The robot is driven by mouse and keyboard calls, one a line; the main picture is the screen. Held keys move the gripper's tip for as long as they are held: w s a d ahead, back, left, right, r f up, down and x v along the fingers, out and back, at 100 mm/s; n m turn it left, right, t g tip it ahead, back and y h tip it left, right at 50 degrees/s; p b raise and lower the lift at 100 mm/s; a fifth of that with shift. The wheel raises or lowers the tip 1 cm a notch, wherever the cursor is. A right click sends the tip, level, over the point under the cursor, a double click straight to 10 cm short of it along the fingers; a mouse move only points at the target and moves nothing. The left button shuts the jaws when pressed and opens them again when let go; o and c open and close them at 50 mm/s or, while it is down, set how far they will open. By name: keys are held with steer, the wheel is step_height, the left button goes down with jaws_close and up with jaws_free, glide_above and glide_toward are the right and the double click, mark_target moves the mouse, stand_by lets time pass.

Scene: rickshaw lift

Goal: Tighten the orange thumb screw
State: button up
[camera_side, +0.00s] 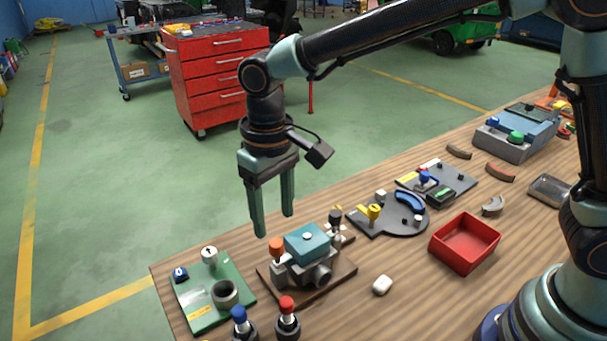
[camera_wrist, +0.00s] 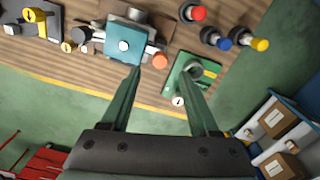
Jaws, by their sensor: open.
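The orange thumb screw (camera_side: 276,246) sticks up at the left side of a grey clamp-like fixture with a teal block (camera_side: 307,241) on top. The fixture stands on a brown board (camera_side: 338,277) on the wooden bench. In the wrist view the orange screw (camera_wrist: 159,61) lies beside the teal block (camera_wrist: 123,42), close to the tip of the left finger. My gripper (camera_side: 274,226) is open and empty, with its fingers pointing down above the bench edge. It also shows in the wrist view (camera_wrist: 163,75), its fingertips apart. In the side view the fingertips are above the screw, not touching it.
A green board (camera_side: 205,318) with a grey ring and knobs lies left of the fixture. Red and blue knobs (camera_side: 287,304) stand in front. A dark plate with yellow knob (camera_side: 374,212) is behind.

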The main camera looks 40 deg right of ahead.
mark_target(277, 242)
step_height(277, 242, up, 7)
steer(key=shift+f, duration=0.2)
steer(key=shift+d, duration=0.1)
steer(key=s+d+m+t, duration=0.1)
steer(key=s+d, duration=0.3)
steer(key=d, duration=0.8)
steer(key=s+d+r+m+t, duration=0.1)
steer(key=s+d+t, duration=0.3)
steer(key=d, duration=0.8)
steer(key=shift+s+r+m+t, duration=0.2)
steer(key=shift+m+t, duration=0.1)
steer(key=shift+m, duration=0.1)
steer(key=shift+d, duration=0.1)
